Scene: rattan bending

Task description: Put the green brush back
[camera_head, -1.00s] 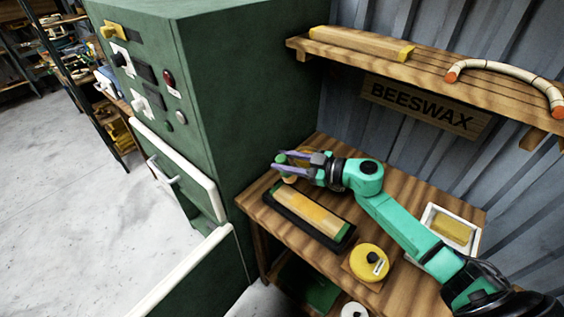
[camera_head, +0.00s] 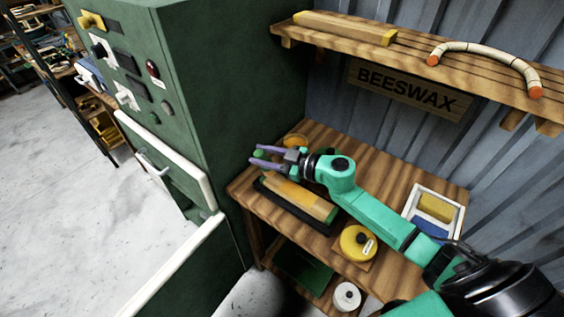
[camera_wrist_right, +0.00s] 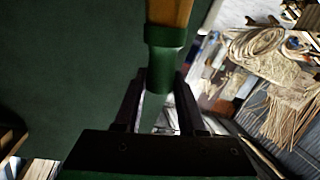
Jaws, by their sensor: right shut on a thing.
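The green brush shows in the right wrist view as a wooden handle with a green collar and green end (camera_wrist_right: 166,38), between the two dark fingers. My right gripper (camera_wrist_right: 158,100) is shut on its green end. In the head view the right gripper (camera_head: 264,158) is above the far left end of the wooden table, close to the green cabinet, with a bit of green at its fingers. Most of the brush is hidden there. My left gripper is not in view.
A black tray (camera_head: 333,226) holding a wooden block lies below the gripper on the table (camera_head: 385,165). A yellow round tin (camera_head: 357,241) and a white box (camera_head: 462,212) with yellow and blue blocks stand nearer. The green cabinet (camera_head: 235,85) borders the left; a shelf (camera_head: 480,75) hangs above.

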